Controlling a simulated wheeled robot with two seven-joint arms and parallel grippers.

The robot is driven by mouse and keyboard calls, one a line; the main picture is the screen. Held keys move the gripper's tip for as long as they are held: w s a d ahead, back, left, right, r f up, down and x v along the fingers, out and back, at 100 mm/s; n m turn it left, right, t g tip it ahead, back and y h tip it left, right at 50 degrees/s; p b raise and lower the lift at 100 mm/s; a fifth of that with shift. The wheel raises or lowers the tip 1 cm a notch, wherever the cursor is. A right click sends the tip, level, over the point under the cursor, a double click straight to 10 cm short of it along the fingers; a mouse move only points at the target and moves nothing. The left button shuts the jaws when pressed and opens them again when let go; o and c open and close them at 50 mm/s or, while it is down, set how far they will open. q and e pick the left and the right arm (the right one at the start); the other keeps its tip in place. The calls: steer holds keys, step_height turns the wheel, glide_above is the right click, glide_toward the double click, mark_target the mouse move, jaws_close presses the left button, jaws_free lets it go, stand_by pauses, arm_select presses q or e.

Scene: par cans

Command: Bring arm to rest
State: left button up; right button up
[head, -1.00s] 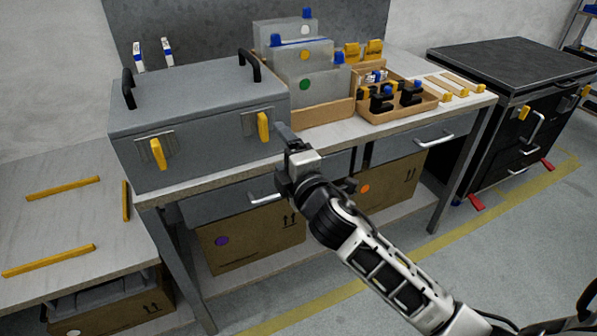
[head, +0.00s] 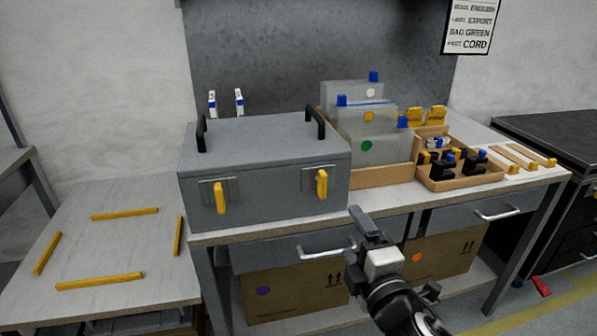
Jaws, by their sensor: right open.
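My right gripper (head: 364,222) is in the lower middle of the head view, in front of the bench's front edge and apart from the case. Nothing shows between its fingers, and it is open. Its arm comes in from the bottom, with my wrist partly cut off by the frame edge. My left gripper is not in view. The grey case (head: 265,145) stands shut-lidded on the bench, with two yellow latches, the left one (head: 220,198) and the right one (head: 321,184), on its front.
The bench (head: 215,238) has drawers with silver handles (head: 327,250) near my gripper and cardboard boxes (head: 290,290) below. Wooden trays (head: 460,184) and bags (head: 365,147) stand right of the case. A low table (head: 110,245) with yellow strips is at the left. A black cabinet (head: 560,145) stands right.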

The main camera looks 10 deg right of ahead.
steer(key=s+a+f+m+g+y, duration=0.1)
steer(key=s+a+f+m+g, duration=0.1)
steer(key=s+f+m, duration=0.6)
steer(key=s+a+f+m+g+y+p, duration=0.1)
steer(key=s+a+f+m+g+y, duration=0.1)
steer(key=s+f+m+g, duration=0.3)
steer(key=s+a+f+m, duration=0.1)
steer(key=s+f+m, duration=0.2)
steer(key=f, duration=0.1)
steer(key=shift+s+f, duration=0.2)
steer(key=shift+f, duration=0.2)
steer(key=shift+a, duration=0.1)
